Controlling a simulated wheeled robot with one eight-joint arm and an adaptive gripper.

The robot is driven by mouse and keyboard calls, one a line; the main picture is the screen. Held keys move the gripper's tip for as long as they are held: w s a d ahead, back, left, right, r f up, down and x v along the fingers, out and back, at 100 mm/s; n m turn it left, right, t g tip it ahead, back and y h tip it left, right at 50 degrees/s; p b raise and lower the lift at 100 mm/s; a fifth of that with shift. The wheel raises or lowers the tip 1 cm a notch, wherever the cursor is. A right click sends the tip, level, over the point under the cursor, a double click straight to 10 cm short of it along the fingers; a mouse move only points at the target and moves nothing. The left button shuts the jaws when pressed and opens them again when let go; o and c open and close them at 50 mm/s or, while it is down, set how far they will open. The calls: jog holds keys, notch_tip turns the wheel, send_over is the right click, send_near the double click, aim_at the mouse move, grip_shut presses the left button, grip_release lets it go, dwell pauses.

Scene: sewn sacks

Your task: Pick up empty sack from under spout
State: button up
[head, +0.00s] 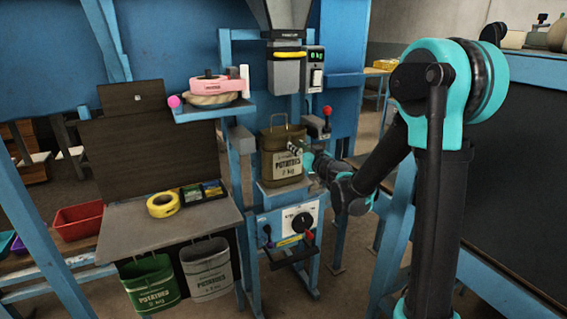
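An olive-brown sack (280,165) with a "POTATOES" label stands upright with its mouth open on a small blue shelf, below the grey spout (285,75). A loop or handle rises above its rim. How full it is inside cannot be seen. My gripper (297,148) is at the sack's upper right side, reaching in from the right. Its fingertips overlap the sack in the head view. The fingers are too small to tell whether they are open, shut or touching the cloth.
A scale display (314,57) and a red-knobbed lever (327,112) are right of the spout. A control panel (290,223) sits below the shelf. Green (150,284) and grey (208,270) sacks hang under a side table (150,228) with yellow tape (163,204).

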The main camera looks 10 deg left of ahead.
aim_at(291, 141)
jog(key=x, duration=0.4)
jog(key=shift+r, duration=0.1)
grip_shut()
